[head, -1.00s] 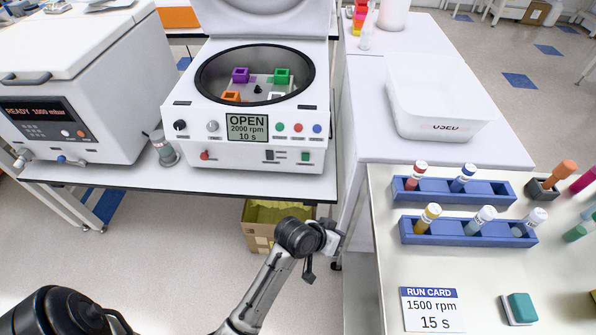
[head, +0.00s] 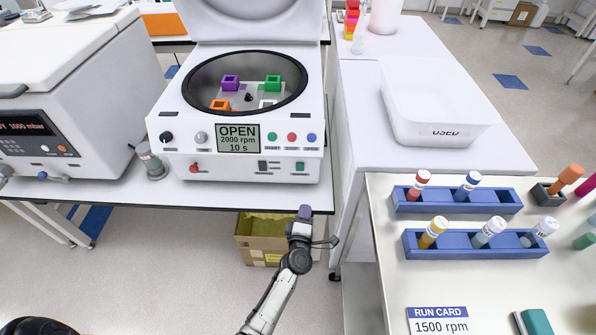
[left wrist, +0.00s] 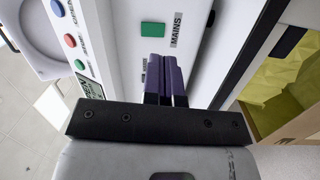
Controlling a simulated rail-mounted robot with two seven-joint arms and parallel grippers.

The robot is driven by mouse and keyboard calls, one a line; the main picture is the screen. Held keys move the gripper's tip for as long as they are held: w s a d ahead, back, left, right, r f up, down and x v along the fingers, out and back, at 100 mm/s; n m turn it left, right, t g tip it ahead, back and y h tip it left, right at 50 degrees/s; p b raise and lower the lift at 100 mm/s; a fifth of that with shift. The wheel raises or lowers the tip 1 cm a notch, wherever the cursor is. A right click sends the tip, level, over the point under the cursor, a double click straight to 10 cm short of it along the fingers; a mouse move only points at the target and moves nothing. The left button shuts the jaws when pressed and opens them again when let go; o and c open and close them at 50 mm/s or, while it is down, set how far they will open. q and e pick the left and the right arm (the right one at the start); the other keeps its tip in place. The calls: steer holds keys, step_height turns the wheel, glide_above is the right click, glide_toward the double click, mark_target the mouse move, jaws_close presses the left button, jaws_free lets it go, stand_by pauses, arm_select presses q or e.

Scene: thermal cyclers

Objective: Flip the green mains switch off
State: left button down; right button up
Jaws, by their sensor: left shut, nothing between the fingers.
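The green mains switch (head: 300,166) is on the lower right of the front panel of the white centrifuge (head: 240,130). It shows in the left wrist view as a green rectangle (left wrist: 153,29) beside the word MAINS. My left gripper (head: 305,212) is below the switch, in front of the table's front edge, and apart from the panel in the head view. In the left wrist view its purple fingers (left wrist: 165,75) are closed together and empty, pointing at the panel near the switch. I cannot tell whether the switch is on or off. My right gripper is not in view.
The centrifuge lid is open and its display (head: 238,138) reads OPEN, 2000 rpm, 10 s. A cardboard box (head: 258,247) is on the floor below. Tube racks (head: 457,208) stand to the right.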

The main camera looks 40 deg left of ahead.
arm_select(q)
steer(key=a+n+y, duration=0.1)
steer(key=s+r+n+g+y, duration=0.1)
steer(key=shift+s+a+n+y, duration=0.15)
steer(key=shift+a+n+y, duration=0.25)
steer(key=b, duration=0.4)
glide_toward(299, 166)
steer(key=x, duration=0.6)
steer(key=shift+w+a, duration=0.2)
steer(key=shift+w, duration=0.1)
steer(key=shift+w+a+r, duration=0.15)
steer(key=shift+w+a, duration=0.1)
steer(key=shift+w, duration=0.05)
